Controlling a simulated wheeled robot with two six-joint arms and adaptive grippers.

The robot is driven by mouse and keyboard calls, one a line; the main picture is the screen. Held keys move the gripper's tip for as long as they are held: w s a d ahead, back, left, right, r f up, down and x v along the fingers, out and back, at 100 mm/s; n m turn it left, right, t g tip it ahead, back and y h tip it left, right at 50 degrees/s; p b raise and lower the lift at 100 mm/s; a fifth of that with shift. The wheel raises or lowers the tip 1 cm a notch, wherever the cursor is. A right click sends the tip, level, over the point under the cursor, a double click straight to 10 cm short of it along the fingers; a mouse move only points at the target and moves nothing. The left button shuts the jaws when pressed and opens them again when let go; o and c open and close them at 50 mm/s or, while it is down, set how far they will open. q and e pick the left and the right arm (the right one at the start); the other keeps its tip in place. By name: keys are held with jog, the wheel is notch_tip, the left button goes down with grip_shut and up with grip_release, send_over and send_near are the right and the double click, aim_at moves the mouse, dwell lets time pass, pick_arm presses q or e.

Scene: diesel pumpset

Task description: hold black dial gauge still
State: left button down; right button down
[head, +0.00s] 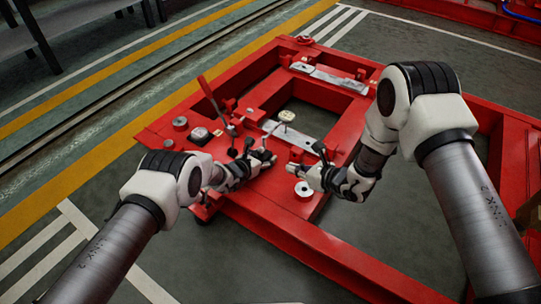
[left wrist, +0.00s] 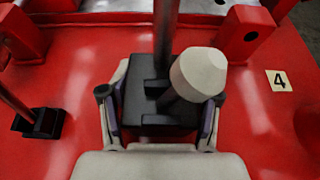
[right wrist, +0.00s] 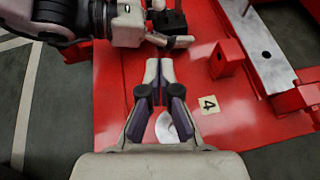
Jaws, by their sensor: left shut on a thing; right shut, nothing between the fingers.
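The black dial gauge's block-like base (left wrist: 142,112) sits between the fingers of my left gripper (left wrist: 160,118) in the left wrist view. A dark post rises from it, and a pale rounded part (left wrist: 198,74) stands beside the post. My left gripper (head: 264,160) is shut on the base over the red frame. The base also shows at the top of the right wrist view (right wrist: 170,20). My right gripper (right wrist: 158,78) is shut and empty, apart from the gauge, above the frame near a "4" label (right wrist: 209,104).
The red frame (head: 345,262) carries metal pads (head: 328,77) and upright red lugs. A pale disc (head: 304,190) lies near my right gripper. Another black base with a post (left wrist: 40,122) stands left of the held gauge. Open floor surrounds the frame.

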aim_at(262, 152)
jog(key=x, duration=0.6)
jog(key=w+a, duration=0.1)
jog(key=w+a+r, duration=0.1)
jog(key=shift+w+a, duration=0.25)
jog(key=shift+w, duration=0.1)
jog(key=shift+w+a+r, duration=0.1)
jog(key=shift+w+a, duration=0.1)
jog(key=shift+w+a+r+g+h, duration=0.25)
jog(key=shift+r+g+h, duration=0.15)
jog(key=shift+h, duration=0.2)
jog(key=shift+a+r, duration=0.1)
jog(key=shift+w+a+r, duration=0.65)
jog(key=shift+w+a, duration=0.05)
jog(key=shift+a, duration=0.2)
jog(key=shift+r, duration=0.1)
